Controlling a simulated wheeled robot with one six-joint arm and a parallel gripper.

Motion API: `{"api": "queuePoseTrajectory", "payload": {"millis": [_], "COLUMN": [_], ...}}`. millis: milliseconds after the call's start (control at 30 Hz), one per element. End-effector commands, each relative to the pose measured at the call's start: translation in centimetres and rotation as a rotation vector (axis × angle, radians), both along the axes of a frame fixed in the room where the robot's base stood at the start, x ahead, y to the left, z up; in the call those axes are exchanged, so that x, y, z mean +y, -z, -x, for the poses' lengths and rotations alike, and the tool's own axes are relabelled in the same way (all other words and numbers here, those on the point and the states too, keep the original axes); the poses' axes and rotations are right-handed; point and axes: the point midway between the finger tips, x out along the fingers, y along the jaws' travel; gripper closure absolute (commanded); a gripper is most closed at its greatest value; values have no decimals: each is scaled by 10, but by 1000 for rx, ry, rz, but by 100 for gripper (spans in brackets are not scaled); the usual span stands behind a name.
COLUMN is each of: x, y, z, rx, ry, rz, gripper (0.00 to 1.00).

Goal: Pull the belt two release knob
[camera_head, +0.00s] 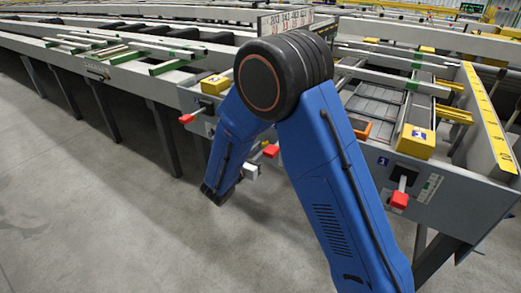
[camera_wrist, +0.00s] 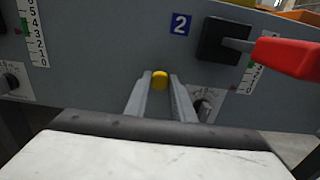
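A round yellow knob (camera_wrist: 160,80) is on the grey front panel in the wrist view, below and left of a blue label with a white 2 (camera_wrist: 181,23). My gripper (camera_wrist: 160,84) reaches toward the panel, one finger on each side of the knob. The fingertips are very close to its sides; I cannot tell whether they touch it. In the head view my blue arm covers this part of the panel, and the knob is hidden there.
A red-handled lever (camera_wrist: 285,56) on a black box is close to the right of my gripper. A small dark dial (camera_wrist: 203,106) is beside the right finger. Another red handle (camera_head: 399,200) is on the panel further right. Open floor (camera_head: 90,210) is at left.

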Motion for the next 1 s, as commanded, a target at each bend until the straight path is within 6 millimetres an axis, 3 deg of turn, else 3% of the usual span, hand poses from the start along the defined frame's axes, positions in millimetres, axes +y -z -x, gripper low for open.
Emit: {"api": "queuePoseTrajectory", "payload": {"millis": [600,633,700,1000], "x": [12,12,12,12], "y": [0,0,0,0], "z": [15,15,15,15], "rx": [1,1,0,0], "ry": [-1,-1,-1,0], "rz": [-1,-1,0,0], "gripper": [100,73,59,59]}}
